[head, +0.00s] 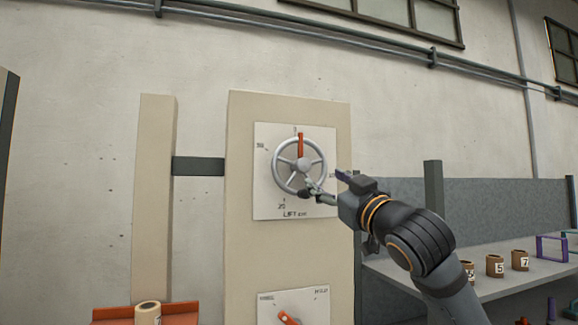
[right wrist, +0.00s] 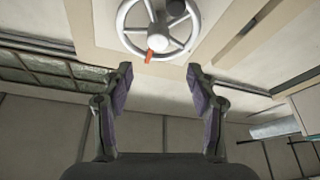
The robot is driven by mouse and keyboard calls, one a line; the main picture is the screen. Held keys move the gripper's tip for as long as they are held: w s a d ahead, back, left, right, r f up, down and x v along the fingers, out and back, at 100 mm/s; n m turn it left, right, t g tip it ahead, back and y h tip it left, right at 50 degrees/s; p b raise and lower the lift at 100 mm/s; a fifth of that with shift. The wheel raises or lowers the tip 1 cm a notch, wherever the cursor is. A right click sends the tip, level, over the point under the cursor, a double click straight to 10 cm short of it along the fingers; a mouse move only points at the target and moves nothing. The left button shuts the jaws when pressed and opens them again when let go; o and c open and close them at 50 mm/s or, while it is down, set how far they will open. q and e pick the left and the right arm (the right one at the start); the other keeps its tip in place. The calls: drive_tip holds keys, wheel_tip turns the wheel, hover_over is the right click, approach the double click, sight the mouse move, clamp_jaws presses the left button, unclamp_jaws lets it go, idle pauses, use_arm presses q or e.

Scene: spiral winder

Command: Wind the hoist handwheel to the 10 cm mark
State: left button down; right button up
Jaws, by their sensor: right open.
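The silver spoked handwheel (head: 322,151) sits on a white dial plate (head: 265,205) lettered LIFT. Its red pointer (head: 300,146) points straight up at the top mark. A dark knob (right wrist: 176,7) shows on the wheel in the right wrist view. My right gripper (head: 324,184) is open and empty at the wheel's lower right. In the right wrist view the wheel (right wrist: 192,22) lies beyond the parted fingertips. My left gripper is out of view.
A second dial with a red lever (head: 288,318) is below on the same beige panel (head: 245,240). A shelf (head: 490,288) at the right holds several numbered brown cups (head: 495,266). An orange tray (head: 115,314) with a roll (head: 148,310) is at the lower left.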

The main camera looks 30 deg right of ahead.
sight(305, 167)
drive_tip(key=p+x, duration=0.8)
drive_tip(key=x, duration=0.1)
drive_tip(key=shift+w+d+r, duration=0.15)
drive_tip(key=shift+w+r, duration=0.05)
drive_tip(key=shift+w, duration=0.15)
drive_tip(key=shift+w+d+p, duration=0.15)
drive_tip(key=shift+w+p, duration=0.2)
drive_tip(key=shift+w, duration=0.15)
drive_tip(key=shift+f, duration=0.1)
drive_tip(key=shift+s, duration=0.1)
drive_tip(key=shift+c, duration=0.2)
clamp_jaws()
